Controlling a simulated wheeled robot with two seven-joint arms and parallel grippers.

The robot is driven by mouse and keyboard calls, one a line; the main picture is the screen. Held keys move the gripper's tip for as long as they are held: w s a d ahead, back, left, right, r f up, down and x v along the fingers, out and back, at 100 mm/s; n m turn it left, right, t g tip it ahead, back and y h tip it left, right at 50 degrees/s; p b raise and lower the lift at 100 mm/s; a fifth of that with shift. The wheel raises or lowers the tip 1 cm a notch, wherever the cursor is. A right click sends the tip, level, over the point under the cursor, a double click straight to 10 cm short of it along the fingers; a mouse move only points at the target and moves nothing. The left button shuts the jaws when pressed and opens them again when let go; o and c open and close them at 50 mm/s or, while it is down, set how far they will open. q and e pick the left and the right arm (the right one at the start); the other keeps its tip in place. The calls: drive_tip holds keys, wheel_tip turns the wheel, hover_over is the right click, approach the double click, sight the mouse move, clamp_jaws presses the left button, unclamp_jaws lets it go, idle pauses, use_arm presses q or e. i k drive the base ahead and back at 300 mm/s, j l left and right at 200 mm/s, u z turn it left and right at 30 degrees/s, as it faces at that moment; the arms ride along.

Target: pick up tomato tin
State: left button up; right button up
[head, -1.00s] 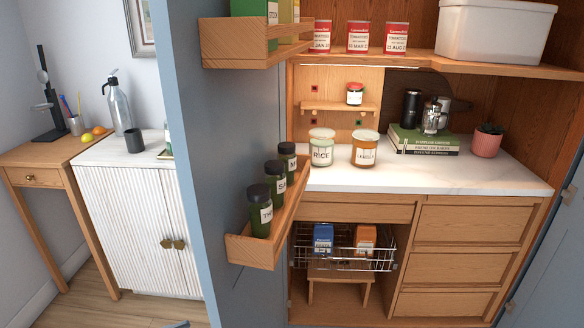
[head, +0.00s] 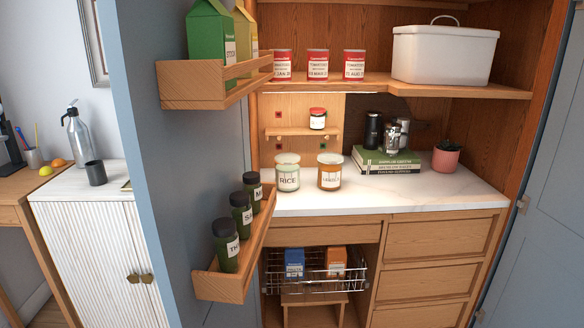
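Three red and white tomato tins stand in a row on the upper wooden shelf: a left tin (head: 282,65), a middle tin (head: 318,64) and a right tin (head: 354,64). Their labels carry dates; the left tin is partly covered by the door rack's end. The tins are upright and slightly apart. Neither of my grippers is in view.
The open blue door (head: 165,190) carries an upper rack (head: 205,85) with cartons and a lower rack (head: 230,285) with spice jars. A white bin (head: 445,55) stands right of the tins. Rice and lentil jars stand on the counter (head: 430,195) below.

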sight(318, 61)
drive_tip(key=i+j+z, duration=0.1)
drive_tip(key=j+z, duration=0.35)
drive_tip(key=j, duration=0.75)
drive_tip(key=j+z, duration=0.45)
drive_tip(key=j, duration=0.75)
drive_tip(key=k+l+u, duration=0.1)
drive_tip(key=l, duration=0.25)
drive_tip(key=k+l+u, duration=0.1)
drive_tip(key=l, duration=0.3)
drive_tip(key=k+l+u, duration=0.1)
drive_tip(key=l, duration=0.25)
drive_tip(key=k+l+u, duration=0.1)
drive_tip(key=l, duration=0.25)
drive_tip(key=i+l+u, duration=0.15)
drive_tip(key=l, duration=0.25)
drive_tip(key=i+l+u, duration=0.15)
drive_tip(key=l, duration=0.2)
drive_tip(key=l+u, duration=0.15)
drive_tip(key=l, duration=0.25)
drive_tip(key=i+l+u, duration=0.15)
drive_tip(key=i+l, duration=0.3)
drive_tip(key=l, duration=0.15)
